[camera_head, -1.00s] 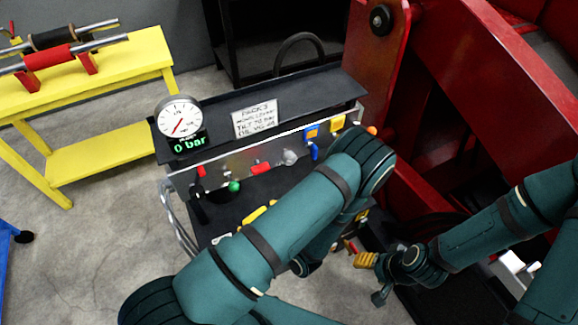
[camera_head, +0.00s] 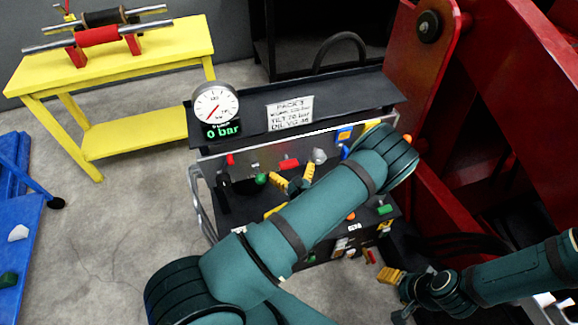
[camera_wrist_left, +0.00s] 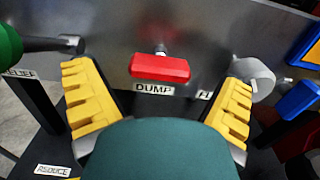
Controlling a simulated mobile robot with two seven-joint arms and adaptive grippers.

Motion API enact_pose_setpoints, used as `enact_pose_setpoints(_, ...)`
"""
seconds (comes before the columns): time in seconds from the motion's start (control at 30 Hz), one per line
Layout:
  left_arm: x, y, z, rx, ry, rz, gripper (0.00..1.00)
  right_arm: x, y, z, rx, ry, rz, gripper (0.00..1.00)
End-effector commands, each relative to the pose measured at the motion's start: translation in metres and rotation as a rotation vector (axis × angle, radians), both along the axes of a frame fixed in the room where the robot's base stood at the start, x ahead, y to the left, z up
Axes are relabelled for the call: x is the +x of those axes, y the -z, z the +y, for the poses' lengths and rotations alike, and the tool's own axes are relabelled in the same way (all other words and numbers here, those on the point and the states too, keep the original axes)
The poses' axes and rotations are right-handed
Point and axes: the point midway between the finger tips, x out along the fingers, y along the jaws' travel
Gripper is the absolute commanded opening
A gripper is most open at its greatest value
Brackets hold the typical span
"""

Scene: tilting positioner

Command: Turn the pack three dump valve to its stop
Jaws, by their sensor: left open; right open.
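The dump valve has a red bar handle (camera_wrist_left: 160,67), lying level above a DUMP label (camera_wrist_left: 153,89) on the pack's metal panel. The handle also shows in the head view (camera_head: 288,164). My left gripper (camera_head: 293,180) is open in front of the panel, just below the handle. In the left wrist view its yellow fingers stand apart on either side of the handle, with visible gaps and no contact seen. My right gripper (camera_head: 390,277) is open and empty, low at the right, away from the panel. The pack's sign (camera_head: 290,114) reads PACK 3.
A green knob (camera_head: 261,179) is left of the handle; a grey round knob (camera_wrist_left: 254,76) and blue lever (camera_wrist_left: 299,98) are right. The dial gauge (camera_head: 215,105) shows 0 bar. Red machine frame (camera_head: 425,90) stands right; yellow bench (camera_head: 120,60) at left.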

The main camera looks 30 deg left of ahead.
Motion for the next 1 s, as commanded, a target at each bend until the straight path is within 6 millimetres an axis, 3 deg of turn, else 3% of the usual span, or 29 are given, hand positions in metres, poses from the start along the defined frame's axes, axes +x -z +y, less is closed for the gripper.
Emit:
enact_pose_setpoints(0.2, 0.0111, 0.0001, 0.0131, -0.001, -0.001, -0.001, 0.96, 0.0007, 0.0027, -0.0001, 0.000, 0.001, -0.002, 0.59)
enact_pose_setpoints(0.5, 0.0123, -0.0001, 0.0144, 0.000, 0.000, 0.000, 0.96, 0.0007, 0.0026, -0.0002, 0.000, 0.001, -0.002, 0.59)
enact_pose_setpoints(0.57, 0.0122, -0.0001, 0.0144, 0.000, 0.000, 0.000, 0.79, 0.0007, 0.0026, -0.0002, 0.000, 0.001, -0.002, 0.59)
enact_pose_setpoints(0.7, 0.0121, -0.0001, 0.0143, 0.000, 0.000, 0.000, 0.30, 0.0007, 0.0026, -0.0002, 0.000, 0.001, -0.002, 0.59)
enact_pose_setpoints(1.0, 0.0119, 0.0001, 0.0141, -0.005, 0.000, -0.004, 0.27, 0.0006, 0.0024, -0.0001, 0.000, 0.001, -0.002, 0.59)
